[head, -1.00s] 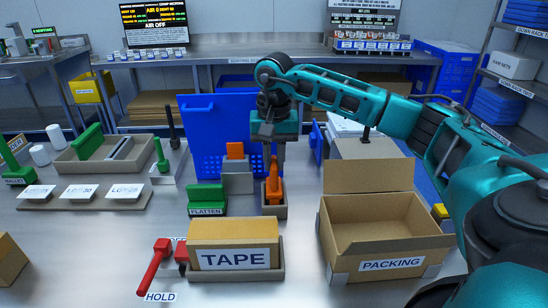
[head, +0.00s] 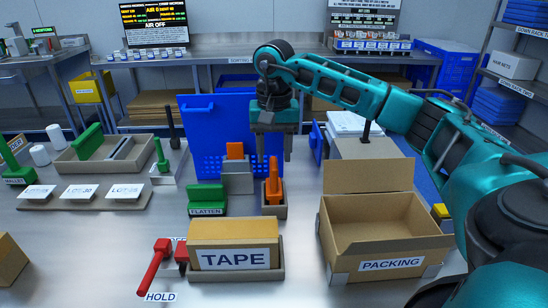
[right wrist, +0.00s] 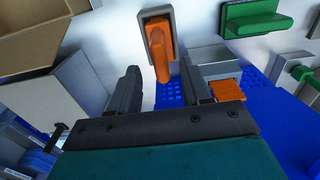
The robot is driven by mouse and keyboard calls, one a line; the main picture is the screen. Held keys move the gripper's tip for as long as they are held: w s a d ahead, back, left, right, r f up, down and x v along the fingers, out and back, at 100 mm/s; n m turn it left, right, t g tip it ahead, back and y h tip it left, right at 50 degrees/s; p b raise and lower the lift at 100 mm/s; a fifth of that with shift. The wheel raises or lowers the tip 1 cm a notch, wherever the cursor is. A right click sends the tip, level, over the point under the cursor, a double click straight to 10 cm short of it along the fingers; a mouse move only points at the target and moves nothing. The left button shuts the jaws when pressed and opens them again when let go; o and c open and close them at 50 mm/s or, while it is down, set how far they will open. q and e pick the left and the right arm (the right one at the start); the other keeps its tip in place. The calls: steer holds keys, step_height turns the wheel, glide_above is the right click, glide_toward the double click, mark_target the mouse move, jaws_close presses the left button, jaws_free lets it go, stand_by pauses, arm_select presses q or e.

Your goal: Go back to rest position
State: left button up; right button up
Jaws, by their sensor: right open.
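My right gripper (head: 274,145) hangs open and empty above the orange-handled tool, in front of the blue crate. In the right wrist view its two fingers (right wrist: 161,92) are spread apart. The orange-handled tool (head: 273,182) stands in a small grey holder (head: 275,209). It also shows in the right wrist view (right wrist: 159,45), beyond the fingertips and not held. My left gripper is not in view.
An open cardboard box (head: 388,220) labelled PACKING stands at right. A TAPE block (head: 234,240) sits in a front tray. A blue crate (head: 207,130) stands behind.

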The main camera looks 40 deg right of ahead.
step_height(320, 180, up, 10)
steer(key=p, duration=0.1)
steer(key=shift+r+p, duration=0.2)
steer(key=shift+p, duration=0.1)
steer(key=shift+s+a, duration=0.1)
